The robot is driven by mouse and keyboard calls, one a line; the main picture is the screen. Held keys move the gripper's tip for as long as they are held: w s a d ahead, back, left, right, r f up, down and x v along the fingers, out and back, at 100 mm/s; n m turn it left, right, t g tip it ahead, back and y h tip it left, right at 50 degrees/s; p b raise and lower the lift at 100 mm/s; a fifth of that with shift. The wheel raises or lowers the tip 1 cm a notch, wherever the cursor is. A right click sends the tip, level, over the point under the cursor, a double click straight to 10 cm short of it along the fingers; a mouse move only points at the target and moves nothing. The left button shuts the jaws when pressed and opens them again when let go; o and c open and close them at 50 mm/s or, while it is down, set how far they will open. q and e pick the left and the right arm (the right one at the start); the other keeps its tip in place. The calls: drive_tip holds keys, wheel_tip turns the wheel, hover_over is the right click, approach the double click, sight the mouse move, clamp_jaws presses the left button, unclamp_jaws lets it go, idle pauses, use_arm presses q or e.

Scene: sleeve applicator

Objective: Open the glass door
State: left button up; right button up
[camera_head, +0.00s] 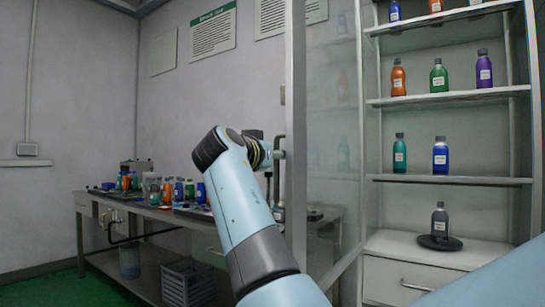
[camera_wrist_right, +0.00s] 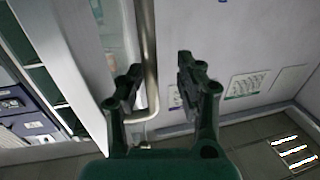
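The glass door (camera_head: 333,150) stands swung out from the left side of the shelf cabinet, its pale frame edge (camera_head: 297,120) toward me. The shelves to its right show uncovered. The metal door handle (camera_head: 276,182) is on the door's left face, partly hidden by my right wrist. In the right wrist view, the handle (camera_wrist_right: 149,60) runs down between the two fingers of my right gripper (camera_wrist_right: 160,88). The fingers are apart, with the bar nearer the left finger; I cannot tell whether they touch. My left gripper is not in view.
The cabinet shelves (camera_head: 450,181) hold several bottles, with a dark bottle (camera_head: 440,220) on a round black base below. A side bench (camera_head: 160,208) with bottles stands left, behind my right arm. A crate (camera_head: 187,283) is under it. Green floor (camera_head: 70,290) is clear at lower left.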

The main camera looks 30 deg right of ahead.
wheel_tip(320, 180, up, 10)
idle(0.6)
idle(0.4)
